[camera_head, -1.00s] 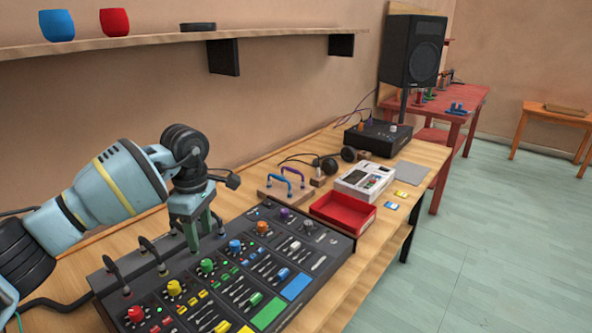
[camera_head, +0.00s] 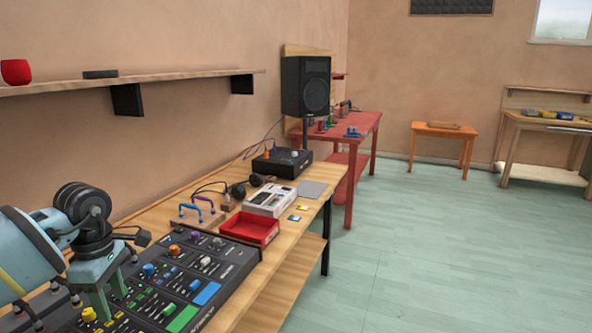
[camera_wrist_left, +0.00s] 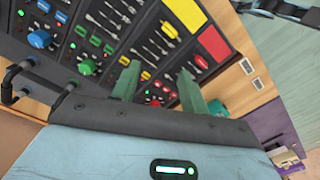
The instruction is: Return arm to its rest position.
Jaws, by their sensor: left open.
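My left gripper (camera_head: 108,303) is at the lower left of the head view, above the near part of the black mixing console (camera_head: 222,284). Its two green fingers stand apart with nothing between them. In the left wrist view the fingers (camera_wrist_left: 158,80) point at the console (camera_wrist_left: 112,42), with its coloured knobs, sliders and yellow and red pads. I cannot tell how far the fingertips are above it. The near end of the console is cut off in the head view. My right gripper is in neither view.
Beyond the console on the wooden table are blue handles (camera_head: 197,209), a red tray (camera_head: 249,229), a white device (camera_head: 270,200) and a black box (camera_head: 282,162). A shelf (camera_head: 170,77) runs along the wall. The floor (camera_head: 430,240) to the right is clear.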

